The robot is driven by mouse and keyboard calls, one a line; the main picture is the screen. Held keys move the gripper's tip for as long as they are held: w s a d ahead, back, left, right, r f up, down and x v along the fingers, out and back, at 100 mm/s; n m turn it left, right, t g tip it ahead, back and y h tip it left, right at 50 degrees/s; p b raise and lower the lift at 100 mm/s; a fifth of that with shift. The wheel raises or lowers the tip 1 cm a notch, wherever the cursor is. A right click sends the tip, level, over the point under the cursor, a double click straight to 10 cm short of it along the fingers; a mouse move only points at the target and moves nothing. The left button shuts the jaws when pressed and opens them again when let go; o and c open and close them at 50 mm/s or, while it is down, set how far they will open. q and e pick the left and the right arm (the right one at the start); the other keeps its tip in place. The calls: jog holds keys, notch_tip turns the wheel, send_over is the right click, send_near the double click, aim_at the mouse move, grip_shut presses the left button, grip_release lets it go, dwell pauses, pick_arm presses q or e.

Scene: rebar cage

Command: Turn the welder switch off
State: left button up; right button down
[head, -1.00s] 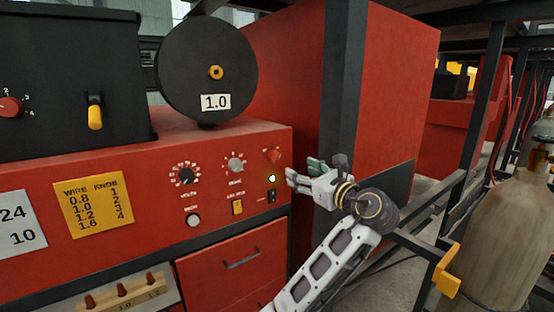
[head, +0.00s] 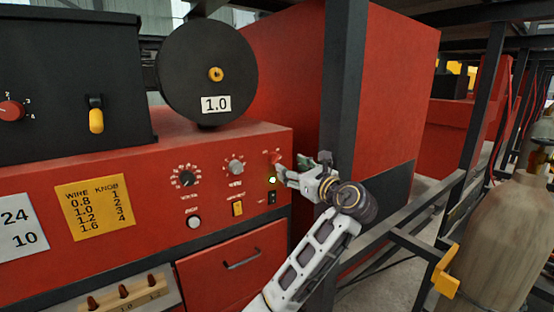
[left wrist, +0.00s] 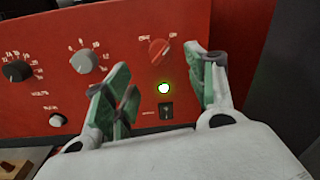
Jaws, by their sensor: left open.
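The red welder panel (head: 125,245) carries a red rotary switch (head: 276,157) near its right edge. In the left wrist view the switch (left wrist: 159,51) has a ridged handle slanting up to the right; the small labels beside it are too blurred to read. Below it glows a small indicator light (left wrist: 164,88), with a black rocker switch (left wrist: 166,111) under that. My left gripper (head: 290,168) is open and empty, just right of and below the red switch. In the left wrist view its green-padded fingers (left wrist: 163,68) stand either side of the switch's column, apart from it. My right gripper does not show.
Black and grey dials (head: 187,178) (head: 236,167) and a yellow switch (head: 237,208) lie left of the gripper. A dark upright post (head: 343,80) stands right behind it. A wire reel (head: 207,70) sits above; a gas cylinder (head: 505,240) stands at right.

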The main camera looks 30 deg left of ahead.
aim_at(278, 160)
pick_arm(q)
jog(key=p+x, duration=0.2)
jog(key=x, duration=0.7)
jog(key=shift+c, duration=0.5)
jog(key=c, duration=0.9)
jog(key=shift+c, duration=0.2)
